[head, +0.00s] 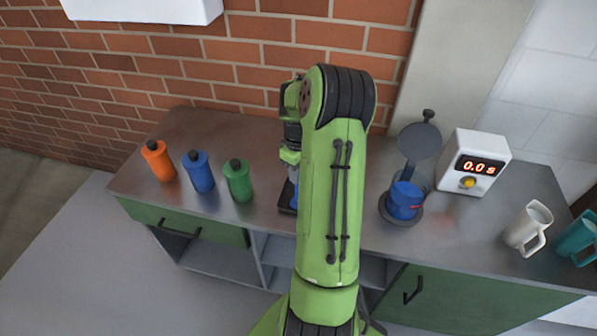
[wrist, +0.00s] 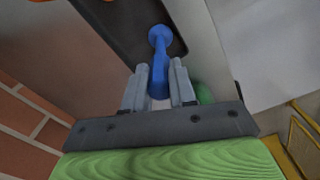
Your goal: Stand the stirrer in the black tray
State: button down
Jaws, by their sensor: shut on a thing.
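The blue stirrer (wrist: 158,80) is between the fingers of my gripper (wrist: 158,72) in the wrist view, and the fingers are shut on it. Its round end (wrist: 160,36) points away from my gripper and appears over the black tray (wrist: 122,22). I cannot tell whether that end touches the tray. In the head view my arm hides most of the black tray (head: 286,198) and nearly all of the stirrer; only a sliver of blue shows beside the arm.
Orange (head: 158,161), blue (head: 199,173) and green (head: 238,182) bottles stand on the counter at left. At right are a blue cup-like container (head: 404,203) with a raised grey lid (head: 419,141), a timer (head: 474,163), a white mug (head: 527,229) and a teal mug (head: 578,239).

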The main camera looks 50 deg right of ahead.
jog(key=c, duration=1.4)
grip_release()
jog(key=shift+f, duration=0.15)
jog(key=o, duration=0.5)
